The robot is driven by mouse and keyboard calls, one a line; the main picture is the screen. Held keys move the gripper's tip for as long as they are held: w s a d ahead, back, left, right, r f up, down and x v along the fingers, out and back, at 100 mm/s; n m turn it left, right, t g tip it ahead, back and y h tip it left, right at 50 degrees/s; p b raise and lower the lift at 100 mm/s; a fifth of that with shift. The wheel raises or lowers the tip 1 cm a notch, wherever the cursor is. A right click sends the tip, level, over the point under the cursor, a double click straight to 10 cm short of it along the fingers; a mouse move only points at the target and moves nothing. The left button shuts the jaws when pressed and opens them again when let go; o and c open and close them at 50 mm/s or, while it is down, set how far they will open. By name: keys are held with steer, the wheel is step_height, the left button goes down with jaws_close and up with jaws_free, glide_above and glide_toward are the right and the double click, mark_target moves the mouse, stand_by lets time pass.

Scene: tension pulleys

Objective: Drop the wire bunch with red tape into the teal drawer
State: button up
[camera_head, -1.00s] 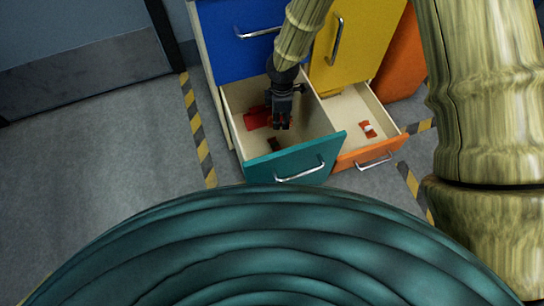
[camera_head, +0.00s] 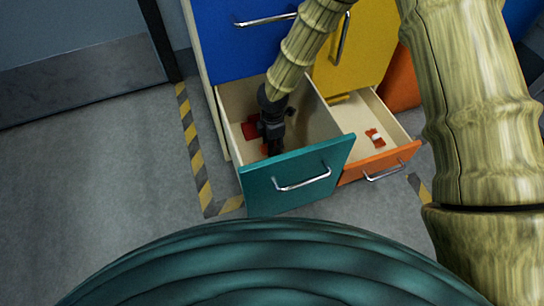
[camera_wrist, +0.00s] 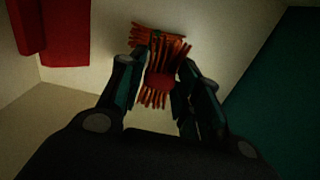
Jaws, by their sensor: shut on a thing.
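The teal drawer (camera_head: 262,189) is pulled open at the bottom of the cabinet; its teal front also shows at the right of the wrist view (camera_wrist: 278,85). My gripper (camera_head: 271,146) is down inside this drawer. In the wrist view my gripper (camera_wrist: 158,92) is shut on the wire bunch (camera_wrist: 160,42), a bundle of orange-red wires with a red tape band (camera_wrist: 160,84) around its middle. The bunch is between the fingers, over the pale drawer floor. Whether it touches the floor I cannot tell. In the head view my gripper mostly hides the bunch.
A red object (camera_head: 250,130) lies in the teal drawer, left of my gripper. An open orange drawer (camera_head: 385,160) stands to the right with a small red-and-white item (camera_head: 375,137) inside. Blue (camera_head: 235,35) and yellow (camera_head: 362,50) fronts rise above. Grey floor lies open at left.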

steer(key=shift+f+b, duration=1.5)
steer(key=shift+f, duration=1.25)
steer(key=o, duration=1)
step_height(320, 180, up, 12)
steer(key=p, duration=0.6)
steer(key=shift+p, duration=0.4)
steer(key=shift+r, duration=0.15)
